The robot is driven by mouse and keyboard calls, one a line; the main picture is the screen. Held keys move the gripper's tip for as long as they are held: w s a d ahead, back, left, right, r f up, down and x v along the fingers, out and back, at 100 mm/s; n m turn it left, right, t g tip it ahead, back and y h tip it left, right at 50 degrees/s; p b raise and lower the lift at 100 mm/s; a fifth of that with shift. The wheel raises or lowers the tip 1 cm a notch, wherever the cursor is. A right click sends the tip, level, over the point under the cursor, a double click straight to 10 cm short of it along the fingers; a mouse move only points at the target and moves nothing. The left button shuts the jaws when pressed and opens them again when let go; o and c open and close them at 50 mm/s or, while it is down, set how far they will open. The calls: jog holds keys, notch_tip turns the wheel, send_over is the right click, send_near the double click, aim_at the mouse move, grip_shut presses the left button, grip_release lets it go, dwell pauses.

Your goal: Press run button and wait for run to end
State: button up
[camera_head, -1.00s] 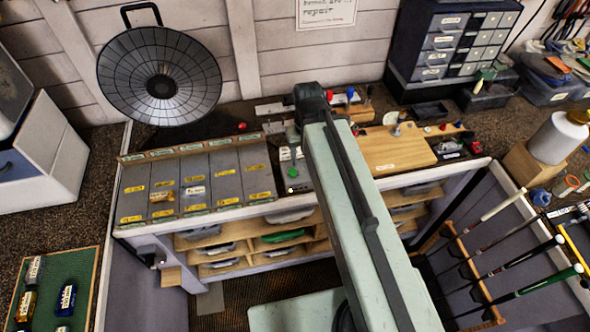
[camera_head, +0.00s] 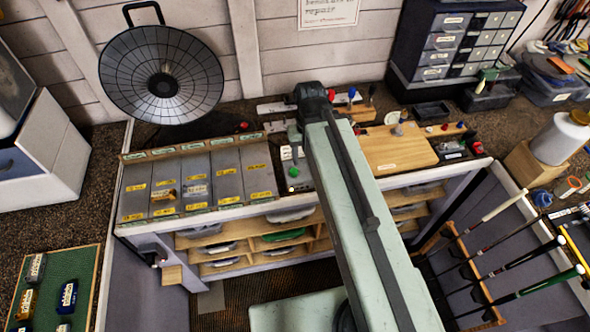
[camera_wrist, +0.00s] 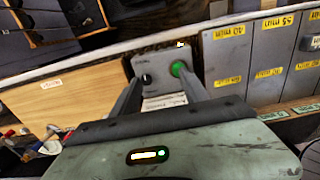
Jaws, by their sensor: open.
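A grey control box (camera_wrist: 160,66) stands on the bench, with a round green button (camera_wrist: 179,68) on its right and a black knob (camera_wrist: 146,79) on its left in the wrist view. A small yellow-white light (camera_wrist: 180,44) shows at its edge. My gripper (camera_wrist: 160,84) is open and empty, its two fingers reaching toward the box. The right fingertip overlaps the lower edge of the green button; I cannot tell whether it touches. In the head view the green button (camera_head: 293,172) shows left of my arm, which hides my gripper's fingers.
Grey labelled bins (camera_head: 195,185) lie left of the box. A wooden board (camera_head: 398,148) lies on the right. A round dark dish (camera_head: 160,75) stands behind the bins. Golf clubs (camera_head: 510,262) lean in a rack at lower right.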

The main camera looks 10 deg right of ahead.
jog(key=shift+c, duration=0.3)
grip_shut()
dwell(1.6)
